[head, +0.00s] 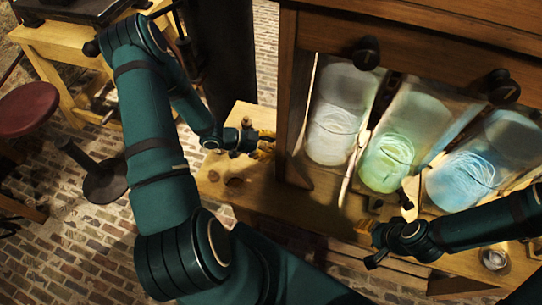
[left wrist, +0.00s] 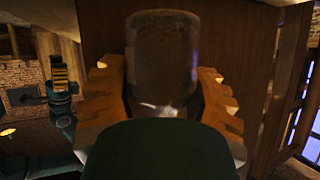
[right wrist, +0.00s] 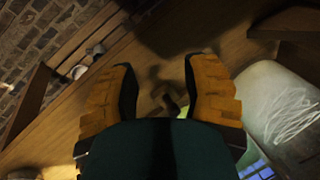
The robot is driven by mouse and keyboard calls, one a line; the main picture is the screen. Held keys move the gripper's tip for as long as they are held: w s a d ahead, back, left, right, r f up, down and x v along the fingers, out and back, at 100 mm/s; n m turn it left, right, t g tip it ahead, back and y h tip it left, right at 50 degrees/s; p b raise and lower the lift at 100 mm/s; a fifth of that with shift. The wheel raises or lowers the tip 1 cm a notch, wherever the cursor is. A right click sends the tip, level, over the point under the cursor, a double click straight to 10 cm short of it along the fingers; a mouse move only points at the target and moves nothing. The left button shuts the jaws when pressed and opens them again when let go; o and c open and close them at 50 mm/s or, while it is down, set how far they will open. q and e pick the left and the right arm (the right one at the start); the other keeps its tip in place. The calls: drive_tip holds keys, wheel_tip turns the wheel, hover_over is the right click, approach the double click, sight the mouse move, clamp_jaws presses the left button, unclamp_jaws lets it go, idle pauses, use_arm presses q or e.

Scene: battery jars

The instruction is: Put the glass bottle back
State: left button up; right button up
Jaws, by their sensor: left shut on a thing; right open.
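The glass bottle (left wrist: 162,50) is clear with a rounded end and fills the middle of the left wrist view, between the orange fingers. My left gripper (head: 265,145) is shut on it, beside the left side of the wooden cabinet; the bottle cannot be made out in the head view. My right gripper (head: 368,240) is open, low over the bench in front of the cabinet. In the right wrist view the gripper (right wrist: 160,90) has nothing held between its fingers; a small dark object (right wrist: 168,100) lies on the wood beyond them.
The wooden cabinet (head: 290,80) holds a whitish jar (head: 332,125), a green-lit jar (head: 388,160) and a blue-lit jar (head: 465,180). Its bench (head: 285,205) runs below. A small clear vessel (head: 493,257) is at right. A red stool (head: 27,108) stands far left.

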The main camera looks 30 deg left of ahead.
use_arm(q)
drive_tip(key=shift+f+b, duration=1.65)
drive_tip(key=shift+f, duration=0.65)
drive_tip(key=shift+f, duration=0.1)
drive_tip(key=o, duration=1.3)
drive_tip(key=shift+o, duration=0.2)
drive_tip(key=p+v, duration=0.1)
drive_tip(key=v, duration=0.6)
drive_tip(key=shift+s+a+r, duration=0.15)
drive_tip(key=shift+r, duration=0.15)
